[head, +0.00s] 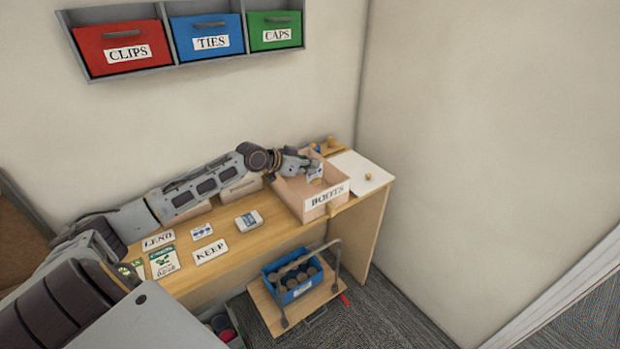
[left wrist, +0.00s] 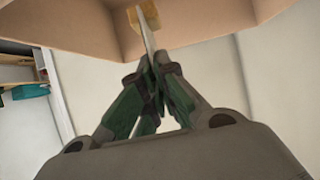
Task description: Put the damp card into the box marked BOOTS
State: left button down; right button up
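The open cardboard box marked BOOTS (head: 290,202) stands towards the right end of the wooden desk, its label on the front wall. My left gripper (head: 314,169) is over the box opening, with its fingers pointing down. It is shut on a thin card (head: 316,176), small and pale in the head view. In the left wrist view the fingers (left wrist: 150,72) come together on the card (left wrist: 147,35), seen nearly edge-on, and the tan box walls (left wrist: 200,22) surround its far end. Whether the card is damp does not show. My right gripper is not in view.
The desk (head: 270,238) also holds a LEND label (head: 158,241), a KEEP label (head: 210,252), several cards and a small pack (head: 249,221). A white board (head: 362,172) lies right of the box. Below stands a trolley with a blue crate (head: 292,283). Wall bins hang above.

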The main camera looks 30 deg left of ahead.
aim_at(310, 182)
pick_arm(q)
jog(key=shift+f, duration=2.5)
jog(key=shift+f, duration=0.6)
jog(key=c, duration=1.6)
grip_release()
jog(key=shift+c, duration=0.2)
jog(key=shift+r, duration=0.15)
